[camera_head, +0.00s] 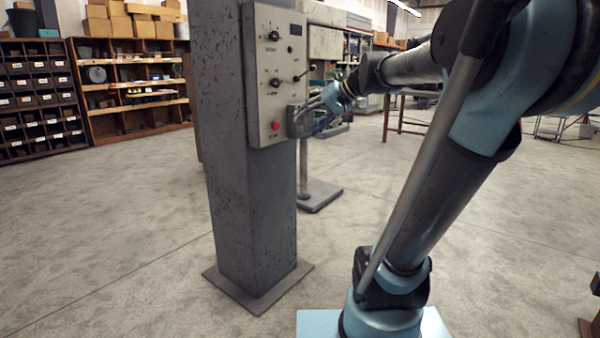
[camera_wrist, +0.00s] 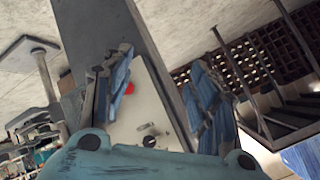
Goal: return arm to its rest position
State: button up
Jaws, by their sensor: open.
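My gripper (camera_head: 318,115) is held up at the right side of the control panel, near its lower edge. In the wrist view my gripper (camera_wrist: 160,95) shows two blue and grey fingers spread apart, with nothing between them but the view of the panel behind. The panel (camera_head: 277,75) is a pale box on a dark grey pillar, with knobs, a lever and a red button (camera_head: 276,126). The red button also shows between the fingers in the wrist view (camera_wrist: 130,88). I cannot tell whether my gripper touches the panel.
The pillar (camera_head: 250,215) stands on a square base plate (camera_head: 262,290) on the floor. A thin stand with a flat base (camera_head: 320,196) is behind it. Shelves (camera_head: 130,88) with bins and boxes line the back left. The concrete floor at left (camera_head: 100,220) is clear.

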jog(key=s+d+f+g+h, duration=0.1)
jog(key=s+d+f+h, duration=0.2)
jog(key=s+d+f, duration=0.2)
jog(key=s+d+f+m+g+h, duration=0.1)
jog(key=s+d+f+h, duration=0.2)
jog(key=s+f, duration=0.8)
jog(key=s+d+f+m+g+h, duration=0.1)
jog(key=s+d+f+h, duration=0.1)
jog(key=s+d+f, duration=0.6)
notch_tip(320, 180, down, 7)
jog(key=shift+f+g+h, duration=0.1)
jog(key=shift+g+h, duration=0.2)
jog(key=shift+h, duration=0.1)
